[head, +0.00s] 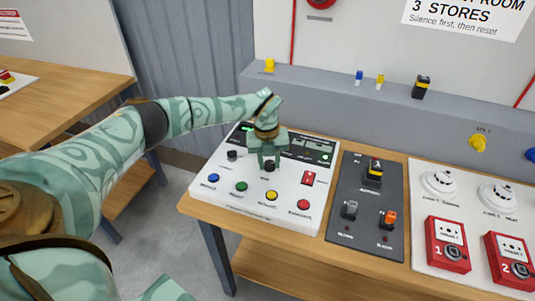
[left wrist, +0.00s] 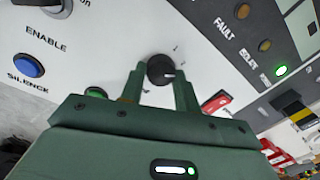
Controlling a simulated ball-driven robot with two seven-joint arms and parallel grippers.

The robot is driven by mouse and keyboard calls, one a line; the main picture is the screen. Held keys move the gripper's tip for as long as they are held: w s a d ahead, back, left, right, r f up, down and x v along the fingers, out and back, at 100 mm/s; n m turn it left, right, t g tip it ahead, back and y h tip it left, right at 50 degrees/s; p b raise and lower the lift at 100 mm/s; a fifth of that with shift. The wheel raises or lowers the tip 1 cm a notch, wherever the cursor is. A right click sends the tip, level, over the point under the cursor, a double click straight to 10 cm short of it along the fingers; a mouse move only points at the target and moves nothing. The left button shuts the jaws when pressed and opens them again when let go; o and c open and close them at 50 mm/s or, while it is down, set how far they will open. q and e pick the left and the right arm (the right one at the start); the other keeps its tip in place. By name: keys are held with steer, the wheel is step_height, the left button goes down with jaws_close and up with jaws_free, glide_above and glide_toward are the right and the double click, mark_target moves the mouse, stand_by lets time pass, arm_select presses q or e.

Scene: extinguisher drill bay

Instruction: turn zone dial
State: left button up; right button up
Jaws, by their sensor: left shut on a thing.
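The zone dial is a small black knob (head: 270,166) on the white control panel (head: 235,192). In the left wrist view the knob (left wrist: 158,66) sits between my fingertips, with a white pointer mark on it. My left gripper (head: 268,160) reaches down onto the panel from above, and its green fingers (left wrist: 158,82) are shut on the knob from both sides. The fingers partly hide the knob in the head view. My right gripper is not in view.
Blue (head: 213,178), green (head: 241,187), yellow (head: 271,196) and red (head: 303,204) buttons line the panel's front. Another black knob (head: 232,155) is at the left, a red switch (head: 308,178) at the right. A dark switch plate (head: 366,225) stands beside the panel.

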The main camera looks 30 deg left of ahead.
mark_target(270, 164)
arm_select(q)
steer(key=n+p, duration=0.1)
steer(key=n, duration=0.1)
steer(key=n+p, duration=0.4)
steer(key=shift+d+r, duration=0.1)
steer(key=shift+r, duration=0.15)
steer(key=n+p, duration=0.3)
steer(key=n, duration=0.1)
steer(key=shift+w+f+n, duration=0.1)
steer(key=shift+f+n, duration=0.05)
steer(key=shift+n, duration=0.15)
steer(key=shift+p, duration=0.3)
steer(key=o, duration=1)
steer(key=shift+c, duration=0.2)
step_height(270, 164, up, 6)
steer(key=p, duration=0.2)
steer(key=shift+p, duration=0.3)
step_height(270, 164, up, 10)
steer(key=shift+s+p, duration=0.35)
steer(key=shift+s, duration=0.1)
